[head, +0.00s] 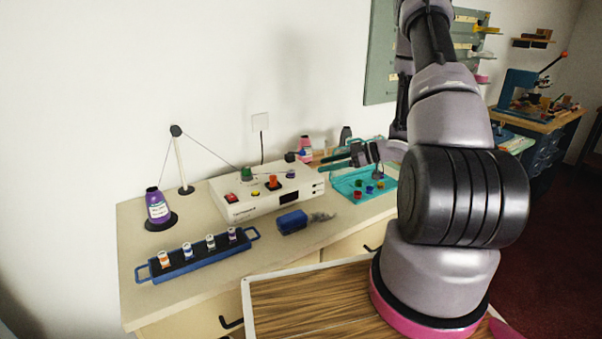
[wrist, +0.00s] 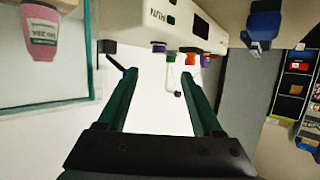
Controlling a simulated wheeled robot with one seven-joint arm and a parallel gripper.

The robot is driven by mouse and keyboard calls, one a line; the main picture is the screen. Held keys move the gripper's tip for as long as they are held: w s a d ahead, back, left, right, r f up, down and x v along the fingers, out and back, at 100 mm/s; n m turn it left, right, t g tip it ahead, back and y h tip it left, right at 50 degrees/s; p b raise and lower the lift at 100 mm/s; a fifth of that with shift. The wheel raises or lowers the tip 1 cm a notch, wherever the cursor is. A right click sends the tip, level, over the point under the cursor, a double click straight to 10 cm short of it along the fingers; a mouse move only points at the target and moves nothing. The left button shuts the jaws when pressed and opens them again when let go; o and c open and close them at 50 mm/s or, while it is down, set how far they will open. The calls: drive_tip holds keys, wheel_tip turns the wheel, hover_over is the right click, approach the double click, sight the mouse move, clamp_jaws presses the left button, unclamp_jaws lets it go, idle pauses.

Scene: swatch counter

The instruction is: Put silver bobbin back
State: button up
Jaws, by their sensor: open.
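My gripper (head: 325,160) reaches in from the right, close to the right end of the white winder (head: 245,203). Its two dark green fingers are apart, with nothing between the tips (wrist: 158,75) in the wrist view. The winder's green top piece (head: 247,173), orange piece (head: 273,181) and a small purple piece with a dark top (head: 291,171) stand on it. They also show past the fingertips in the wrist view. A blue rack (head: 205,256) at the counter's front left holds several bobbins with coloured bands. I cannot tell which piece is the silver bobbin.
A purple thread cone (head: 157,207) and a thread pole (head: 182,165) stand left of the winder. A blue-handled brush (head: 292,222) lies in front of it. A teal tray (head: 385,198) with small coloured pieces lies under my arm. Pink bottles (head: 305,149) stand behind.

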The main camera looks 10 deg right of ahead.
sight(294, 171)
drive_tip(key=shift+h, duration=0.3)
drive_tip(key=x, duration=1)
drive_tip(key=shift+w+a+r, duration=0.1)
drive_tip(key=shift+w+a, duration=0.05)
drive_tip(key=shift+a, duration=0.15)
clamp_jaws()
